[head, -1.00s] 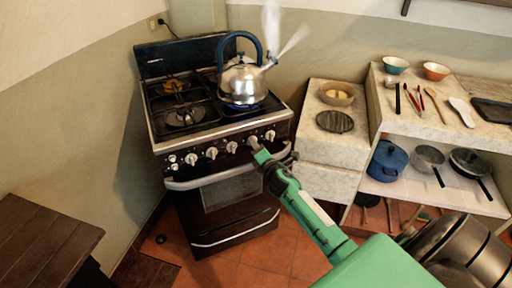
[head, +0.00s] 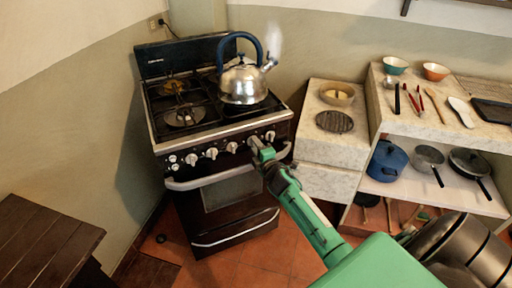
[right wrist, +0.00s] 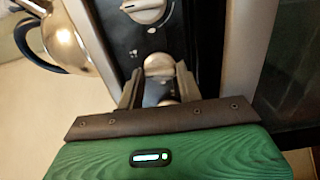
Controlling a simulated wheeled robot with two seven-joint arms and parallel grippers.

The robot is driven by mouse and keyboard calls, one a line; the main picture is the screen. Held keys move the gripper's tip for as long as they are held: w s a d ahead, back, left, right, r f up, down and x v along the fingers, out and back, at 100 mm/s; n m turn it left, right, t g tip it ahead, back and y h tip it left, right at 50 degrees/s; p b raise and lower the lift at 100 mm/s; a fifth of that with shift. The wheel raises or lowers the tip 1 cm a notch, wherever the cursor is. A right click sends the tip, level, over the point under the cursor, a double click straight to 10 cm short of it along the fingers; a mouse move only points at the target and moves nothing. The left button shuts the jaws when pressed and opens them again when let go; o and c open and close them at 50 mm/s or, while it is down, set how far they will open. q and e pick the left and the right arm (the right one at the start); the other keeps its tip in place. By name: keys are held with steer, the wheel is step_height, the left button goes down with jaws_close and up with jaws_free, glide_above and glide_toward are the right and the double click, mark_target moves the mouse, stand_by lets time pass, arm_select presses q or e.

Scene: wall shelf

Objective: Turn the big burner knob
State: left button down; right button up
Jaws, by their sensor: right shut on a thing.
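The stove (head: 222,180) has a row of silver knobs along its front panel. My right gripper (head: 257,146) reaches the right part of that row, and its jaws are shut on a burner knob. In the right wrist view the held knob (right wrist: 158,65) shows between the two fingers (right wrist: 159,82). Another knob (right wrist: 145,10) is beyond it, outside the fingers. In the head view the gripper mostly hides the held knob. A silver kettle (head: 243,84) with a blue handle stands on the right burner, with faint steam at its spout. No flame shows under it. My left gripper is not in view.
The oven handle (head: 190,184) runs just below the knobs. A stone counter (head: 330,150) with a bowl stands right of the stove. A shelf (head: 440,125) farther right holds bowls, utensils and pots. A wooden table (head: 45,240) is at the lower left.

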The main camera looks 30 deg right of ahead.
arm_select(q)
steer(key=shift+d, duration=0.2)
arm_select(e)
steer(key=o, duration=1)
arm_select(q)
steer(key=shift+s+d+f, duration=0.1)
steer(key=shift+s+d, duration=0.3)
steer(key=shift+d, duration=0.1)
arm_select(e)
steer(key=shift+s, duration=0.15)
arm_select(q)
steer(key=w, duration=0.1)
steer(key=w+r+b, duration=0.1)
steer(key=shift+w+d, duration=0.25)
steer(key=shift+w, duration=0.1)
arm_select(e)
steer(key=s+a, duration=0.2)
steer(key=s, duration=1.1)
steer(key=shift+s, duration=0.2)
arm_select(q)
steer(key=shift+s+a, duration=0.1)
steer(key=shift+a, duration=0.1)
